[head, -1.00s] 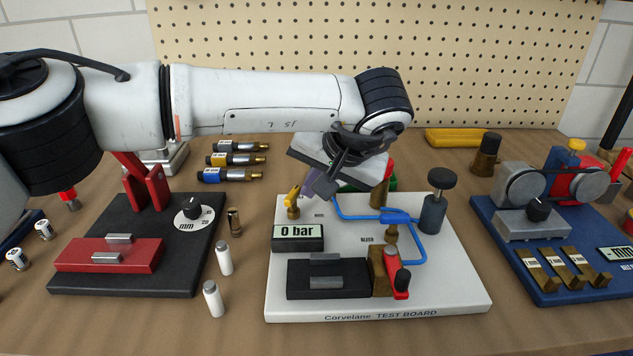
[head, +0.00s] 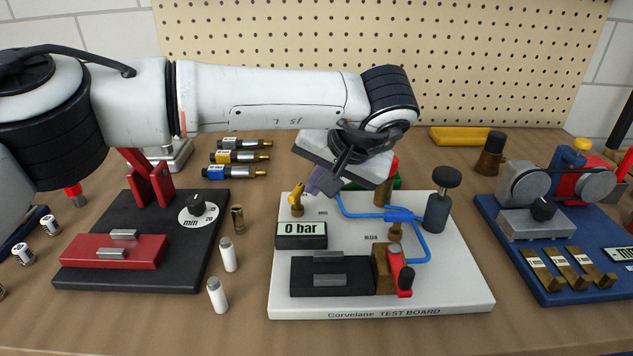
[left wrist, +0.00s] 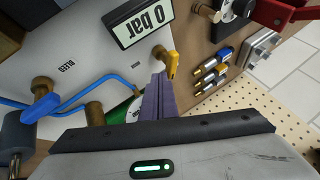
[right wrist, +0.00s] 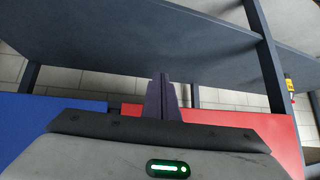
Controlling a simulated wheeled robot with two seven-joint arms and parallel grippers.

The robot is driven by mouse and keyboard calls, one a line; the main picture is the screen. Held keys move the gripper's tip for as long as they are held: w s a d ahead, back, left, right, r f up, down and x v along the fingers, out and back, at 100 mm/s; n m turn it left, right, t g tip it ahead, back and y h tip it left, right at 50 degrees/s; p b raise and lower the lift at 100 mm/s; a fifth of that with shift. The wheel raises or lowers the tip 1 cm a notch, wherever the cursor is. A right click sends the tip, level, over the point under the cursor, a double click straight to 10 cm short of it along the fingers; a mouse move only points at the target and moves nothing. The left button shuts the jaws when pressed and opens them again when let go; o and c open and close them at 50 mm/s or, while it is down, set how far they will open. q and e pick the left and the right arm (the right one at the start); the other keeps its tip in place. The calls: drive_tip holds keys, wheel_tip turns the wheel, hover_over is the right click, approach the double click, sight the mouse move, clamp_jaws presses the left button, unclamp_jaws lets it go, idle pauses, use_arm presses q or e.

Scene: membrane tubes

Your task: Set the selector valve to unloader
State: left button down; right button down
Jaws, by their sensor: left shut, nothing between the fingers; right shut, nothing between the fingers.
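The white test board (head: 455,285) stands in the middle of the table. A yellow lever (head: 297,196) on a brass valve is at its back left; it also shows in the left wrist view (left wrist: 172,65). A blue lever (head: 398,216) sits on another brass valve near the "BLEED" label. I cannot read an "unloader" label or tell which part is the selector valve. My left gripper (head: 312,188) is shut and empty, its purple fingertips just right of the yellow lever; contact is unclear. My right gripper (right wrist: 161,78) is shut and empty, away from the board.
A "0 bar" display (head: 301,235), a red-handled valve (head: 402,272) and a black knob (head: 446,178) are on the board. My left wrist hides part of its back, where green and red parts show. Two white cylinders (head: 228,254) stand left of the board.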

use_arm(q)
drive_tip(key=shift+s+a, duration=0.1)
drive_tip(key=shift+s+a, duration=0.45)
drive_tip(key=shift+a, duration=0.05)
idle(0.3)
drive_tip(key=d, duration=0.1)
drive_tip(key=s+d, duration=0.1)
drive_tip(key=d, duration=0.1)
drive_tip(key=d+r+p, duration=0.1)
drive_tip(key=shift+s+d, duration=0.4)
drive_tip(key=v, duration=0.9)
drive_tip(key=shift+s, duration=0.1)
